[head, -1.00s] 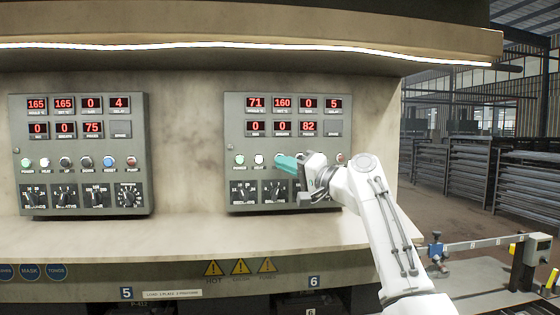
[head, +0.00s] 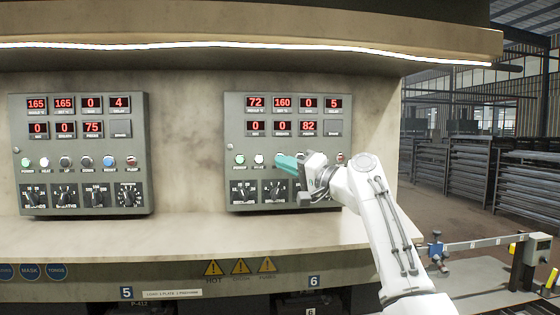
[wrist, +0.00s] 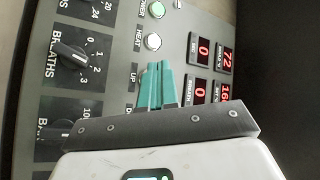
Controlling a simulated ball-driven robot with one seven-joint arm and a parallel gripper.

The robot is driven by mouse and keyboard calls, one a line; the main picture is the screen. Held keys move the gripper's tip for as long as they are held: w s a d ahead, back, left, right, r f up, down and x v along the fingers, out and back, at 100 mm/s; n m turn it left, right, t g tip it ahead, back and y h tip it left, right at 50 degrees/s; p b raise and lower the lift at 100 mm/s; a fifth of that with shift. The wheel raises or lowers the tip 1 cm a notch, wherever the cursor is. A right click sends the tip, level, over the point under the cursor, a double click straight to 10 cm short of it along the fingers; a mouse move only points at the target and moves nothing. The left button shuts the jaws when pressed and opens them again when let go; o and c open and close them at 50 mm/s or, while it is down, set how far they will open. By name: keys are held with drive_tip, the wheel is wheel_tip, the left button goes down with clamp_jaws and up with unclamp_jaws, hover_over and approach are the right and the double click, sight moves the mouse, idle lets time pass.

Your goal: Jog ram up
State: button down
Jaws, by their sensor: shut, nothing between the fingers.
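The right control panel (head: 233,178) is grey, with red number displays, a row of buttons and dark dials. My gripper (head: 281,160) has teal fingers, shut and empty, with the tips at the button row just right of the white HEAT button (head: 259,160). In the wrist view the shut fingertips (wrist: 159,68) lie beside the UP label (wrist: 132,76) and cover the button there. Whether the tips touch that button cannot be told. The green POWER button (wrist: 156,9) and the HEAT button (wrist: 152,41) show clear of the fingers.
A second, similar panel (head: 80,190) is on the left. A ledge (head: 180,232) runs below both panels, with yellow warning signs (head: 240,267) under it. A BREATHS dial (wrist: 72,53) sits close to the fingers. Metal racks (head: 470,170) stand at the far right.

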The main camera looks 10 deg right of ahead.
idle(0.7)
drive_tip(key=shift+w+p, duration=0.3)
drive_tip(key=shift+w, duration=0.1)
drive_tip(key=shift+w+p, duration=0.4)
drive_tip(key=shift+w, duration=0.05)
idle(0.5)
idle(1.1)
drive_tip(key=shift+s+b, duration=0.6)
drive_tip(key=shift+s, duration=0.3)
